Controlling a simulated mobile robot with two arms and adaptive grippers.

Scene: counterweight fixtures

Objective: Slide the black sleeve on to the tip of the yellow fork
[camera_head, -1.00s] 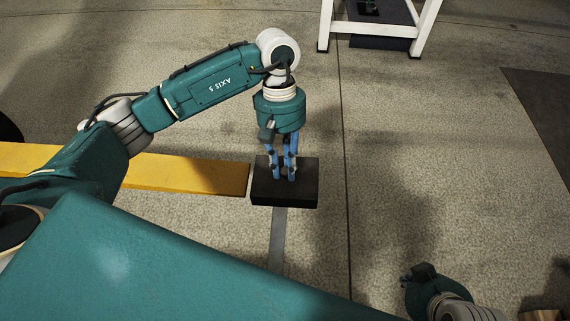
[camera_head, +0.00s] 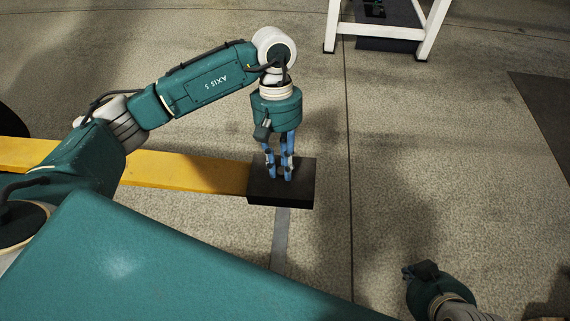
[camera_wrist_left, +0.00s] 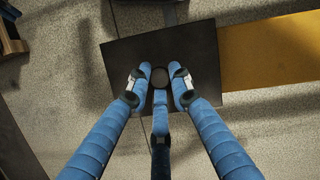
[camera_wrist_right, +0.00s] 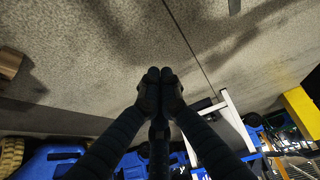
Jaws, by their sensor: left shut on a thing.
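The black sleeve (camera_head: 305,180) is a flat dark block at the tip of the yellow fork (camera_head: 190,170). My left gripper (camera_head: 280,170) points down and is shut on the sleeve from above. The left wrist view shows the fingers (camera_wrist_left: 160,78) over the middle of the sleeve (camera_wrist_left: 125,50), with the fork (camera_wrist_left: 270,50) meeting its right edge. No gap shows between sleeve and fork; whether the tip is inside I cannot tell. My right gripper (camera_head: 408,272) is low at the right, away from both, its fingertips (camera_wrist_right: 160,78) together and empty.
A white-legged frame (camera_head: 385,32) stands at the top right, far from the sleeve. A dark mat (camera_head: 545,110) lies at the right edge. The floor right of the sleeve is clear.

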